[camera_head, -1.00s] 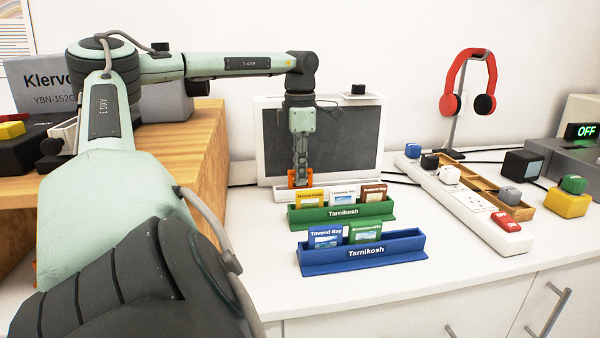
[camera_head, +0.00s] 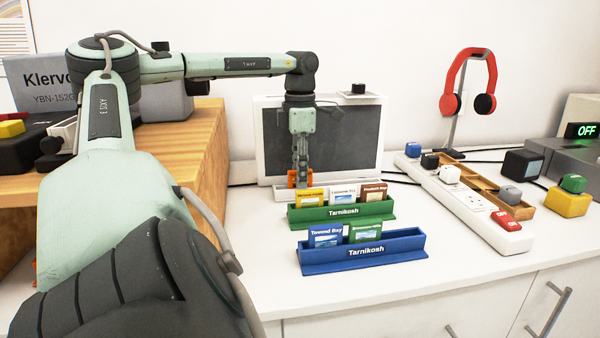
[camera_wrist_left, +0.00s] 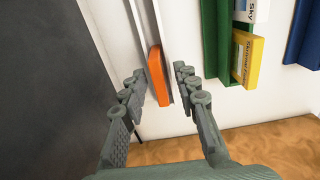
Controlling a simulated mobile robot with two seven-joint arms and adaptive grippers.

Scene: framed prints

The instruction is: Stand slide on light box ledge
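The light box (camera_head: 271,140) is a white-framed box with a dark panel, and a white ledge (camera_head: 335,192) runs along its foot. An orange slide (camera_wrist_left: 158,75) stands on edge in the ledge in the left wrist view; its orange edges (camera_head: 292,179) also show behind my fingers in the head view. My left gripper (camera_wrist_left: 157,84) is open, with one finger on each side of the slide and gaps between them. In the head view my left gripper (camera_head: 301,178) points down at the ledge's left end. My right gripper is out of view.
A green rack (camera_head: 342,213) with several cards stands just in front of the ledge. A blue rack (camera_head: 365,254) with two cards is nearer. A white power strip (camera_head: 470,205) and headphone stand (camera_head: 455,130) are to the right. A wooden shelf (camera_head: 207,150) is at left.

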